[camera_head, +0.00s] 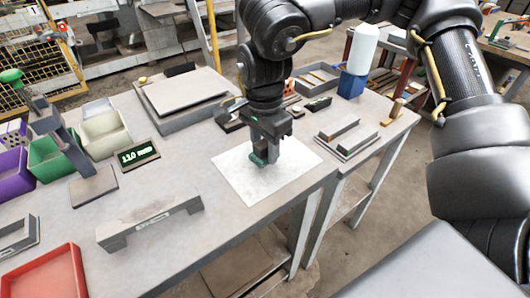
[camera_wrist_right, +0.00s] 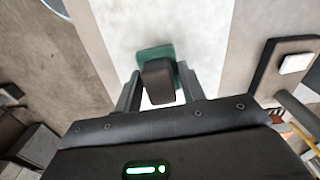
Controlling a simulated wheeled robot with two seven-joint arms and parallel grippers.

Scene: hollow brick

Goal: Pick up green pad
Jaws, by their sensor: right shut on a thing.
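The green pad (camera_head: 258,160) shows below my right gripper (camera_head: 266,148) in the head view, over a white sheet (camera_head: 240,185) on the table. In the right wrist view the green pad (camera_wrist_right: 152,52) is partly hidden by a dark block (camera_wrist_right: 158,84), which looks like its grip. The fingers of my right gripper (camera_wrist_right: 158,92) are closed on the sides of this block. I cannot tell whether the pad touches the sheet or is slightly above it. My left gripper is not in view.
A grey bridge-shaped block (camera_head: 150,222) and a digital display (camera_head: 137,154) stand left of the sheet. A red tray (camera_head: 45,278) is at the front left. Purple, green and cream bins line the far left. A flat grey plate (camera_head: 185,90) lies behind. A blue-and-white bottle (camera_head: 360,60) stands at the back right.

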